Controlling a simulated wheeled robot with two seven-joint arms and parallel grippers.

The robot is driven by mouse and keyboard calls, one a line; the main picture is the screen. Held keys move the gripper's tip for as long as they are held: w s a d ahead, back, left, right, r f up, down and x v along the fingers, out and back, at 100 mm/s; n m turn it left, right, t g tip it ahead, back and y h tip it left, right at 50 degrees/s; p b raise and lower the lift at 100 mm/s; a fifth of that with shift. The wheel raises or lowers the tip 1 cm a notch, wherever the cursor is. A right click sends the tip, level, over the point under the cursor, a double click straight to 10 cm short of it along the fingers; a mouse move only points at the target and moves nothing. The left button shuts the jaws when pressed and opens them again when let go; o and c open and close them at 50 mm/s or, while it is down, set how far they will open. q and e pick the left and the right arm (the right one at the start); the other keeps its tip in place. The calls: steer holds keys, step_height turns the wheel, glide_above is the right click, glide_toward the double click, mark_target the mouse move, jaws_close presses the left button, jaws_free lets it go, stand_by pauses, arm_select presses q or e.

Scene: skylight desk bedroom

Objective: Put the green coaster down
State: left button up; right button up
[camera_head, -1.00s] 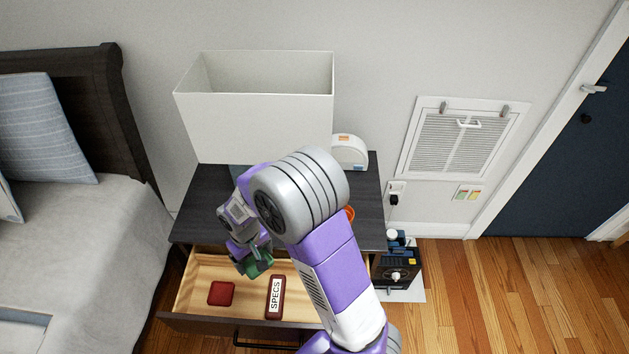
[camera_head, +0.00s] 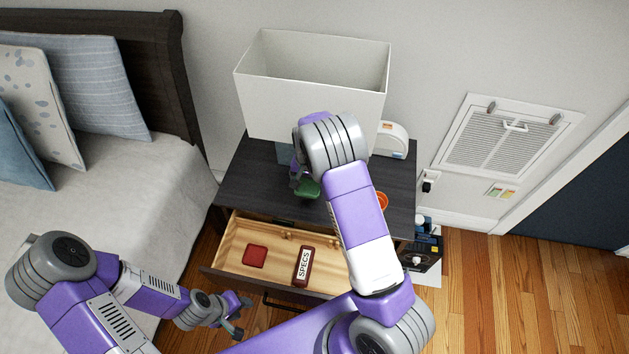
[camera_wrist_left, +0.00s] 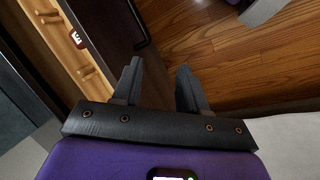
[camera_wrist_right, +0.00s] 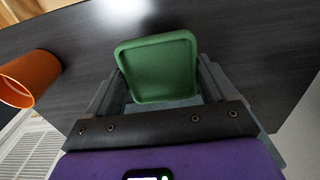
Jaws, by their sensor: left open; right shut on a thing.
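The green coaster (camera_wrist_right: 160,68) is a rounded square held between the fingers of my right gripper (camera_wrist_right: 165,90), which is shut on it. In the head view the coaster (camera_head: 308,190) is over the dark nightstand top (camera_head: 240,185), near its front edge. I cannot tell whether it touches the surface. My left gripper (camera_head: 238,318) is open and empty, low in front of the drawer at the left; its spread fingers (camera_wrist_left: 158,88) show in the left wrist view. The right arm hides part of the nightstand.
The open drawer (camera_head: 225,250) holds a red coaster (camera_head: 255,256) and a dark red SPECS case (camera_head: 303,266). On the nightstand are a large lamp with a white shade (camera_head: 310,100), a white rounded device (camera_head: 392,140) and an orange cup (camera_head: 381,201). A bed (camera_head: 130,190) stands left.

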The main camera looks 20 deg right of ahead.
mark_target(309, 192)
step_height(309, 192, down, 7)
steer(key=shift+f+b, duration=0.15)
steer(key=shift+b, duration=0.45)
steer(key=shift+f, duration=0.1)
steer(key=o, duration=0.9)
steer(key=shift+r, duration=0.5)
step_height(309, 192, up, 11)
steer(key=shift+r+p, duration=0.2)
steer(key=shift+p, duration=1.05)
